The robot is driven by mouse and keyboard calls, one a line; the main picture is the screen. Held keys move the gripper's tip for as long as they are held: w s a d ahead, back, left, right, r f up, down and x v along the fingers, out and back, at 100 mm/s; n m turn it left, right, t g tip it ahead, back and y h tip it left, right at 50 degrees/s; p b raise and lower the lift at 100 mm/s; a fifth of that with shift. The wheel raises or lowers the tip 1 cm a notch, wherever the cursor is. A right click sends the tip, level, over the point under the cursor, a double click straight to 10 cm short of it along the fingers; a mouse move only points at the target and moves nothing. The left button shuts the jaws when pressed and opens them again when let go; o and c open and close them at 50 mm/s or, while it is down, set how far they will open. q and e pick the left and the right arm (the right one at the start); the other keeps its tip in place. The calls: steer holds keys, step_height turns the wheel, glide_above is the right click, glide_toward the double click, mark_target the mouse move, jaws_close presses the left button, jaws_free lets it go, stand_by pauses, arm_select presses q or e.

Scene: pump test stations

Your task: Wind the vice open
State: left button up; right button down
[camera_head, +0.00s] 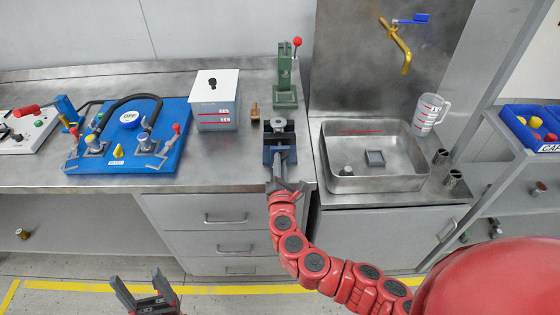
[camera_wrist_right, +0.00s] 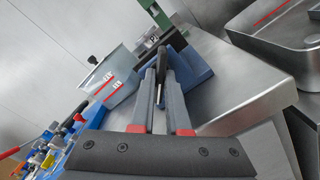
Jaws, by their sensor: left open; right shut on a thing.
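The blue vice (camera_head: 269,139) stands at the front edge of the steel bench, with a round metal piece (camera_head: 278,123) at its top. In the right wrist view the blue vice body (camera_wrist_right: 197,68) is just beyond the fingers. My right gripper (camera_head: 281,158) reaches the front of the vice. It is shut on the vice handle (camera_wrist_right: 159,88), a dark bar between the fingertips (camera_wrist_right: 162,75). In the head view the fingers and arm hide most of the handle. My left gripper (camera_head: 146,290) is open and empty, low over the floor before the bench.
A green press (camera_head: 285,85) with a red knob stands behind the vice. A grey lidded box (camera_head: 215,115) and a blue pump board (camera_head: 130,160) are to the left. A steel sink (camera_head: 350,183) is at the right. A small brass piece (camera_head: 254,111) is near the box.

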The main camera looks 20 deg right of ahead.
steer(key=shift+n, duration=0.5)
steer(key=c, duration=0.9)
jaws_free()
steer(key=shift+s, duration=0.1)
steer(key=v, duration=1.7)
steer(key=shift+s+a+b, duration=0.1)
steer(key=shift+s+b, duration=0.05)
steer(key=shift+b, duration=0.15)
